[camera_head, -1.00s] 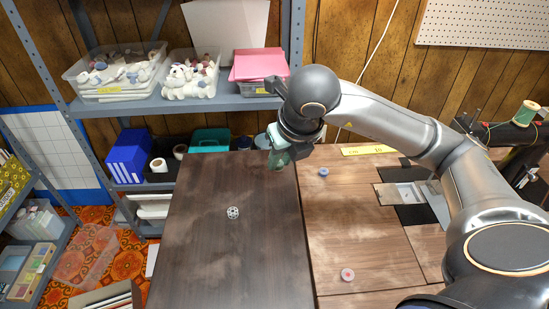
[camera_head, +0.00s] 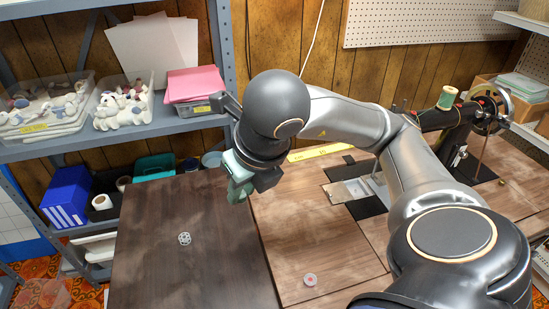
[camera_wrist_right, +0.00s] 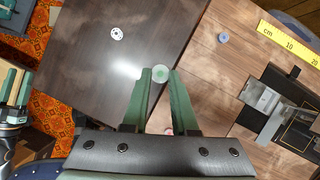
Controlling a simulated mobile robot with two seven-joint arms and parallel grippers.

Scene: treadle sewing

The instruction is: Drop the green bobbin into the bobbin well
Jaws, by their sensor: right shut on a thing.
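My right gripper (camera_head: 238,192) is above the table near the seam between its dark and lighter panels. In the right wrist view its green fingers (camera_wrist_right: 162,82) are shut on the green bobbin (camera_wrist_right: 160,73), a pale green disc at their tips. In the head view the bobbin cannot be made out. The metal plate area of the sewing machine (camera_head: 347,191) lies to the right of the gripper, and also shows in the wrist view (camera_wrist_right: 262,97). The bobbin well itself is too small to tell. What looks like my left gripper (camera_wrist_right: 16,82) shows at the wrist view's left edge.
A silver bobbin (camera_head: 184,239) lies on the dark panel. A red bobbin (camera_head: 310,280) lies on the lighter panel. A blue bobbin (camera_wrist_right: 223,38) shows in the wrist view. A yellow ruler (camera_head: 322,152) lies along the back edge. The machine head (camera_head: 450,118) stands at the right.

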